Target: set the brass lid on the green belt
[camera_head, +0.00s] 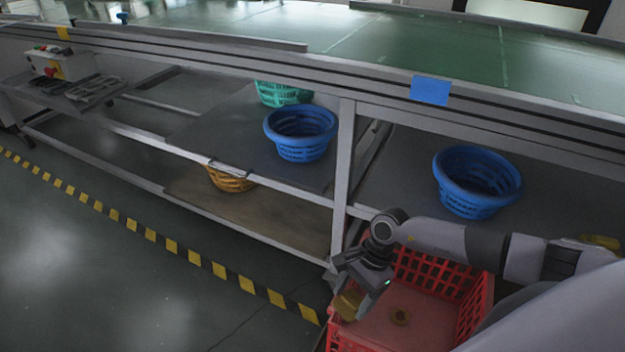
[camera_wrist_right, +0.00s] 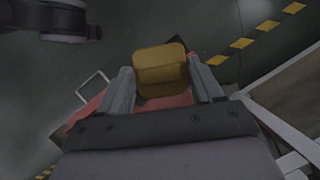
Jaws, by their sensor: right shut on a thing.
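My right gripper (camera_head: 358,288) is over the left side of the red crate. It is shut on the brass lid (camera_head: 347,305), a blocky yellow-brown piece. In the right wrist view, the brass lid (camera_wrist_right: 160,68) sits between the two fingers of the right gripper (camera_wrist_right: 163,82), with red behind it. The green belt (camera_head: 430,48) runs across the top of the head view, above and beyond the gripper, and is bare where I see it. My left gripper is not in view.
Blue baskets (camera_head: 302,134) (camera_head: 477,182), a teal basket (camera_head: 283,94) and an orange basket (camera_head: 231,178) stand under the belt. The belt's metal side rail (camera_head: 350,73) lies between gripper and belt.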

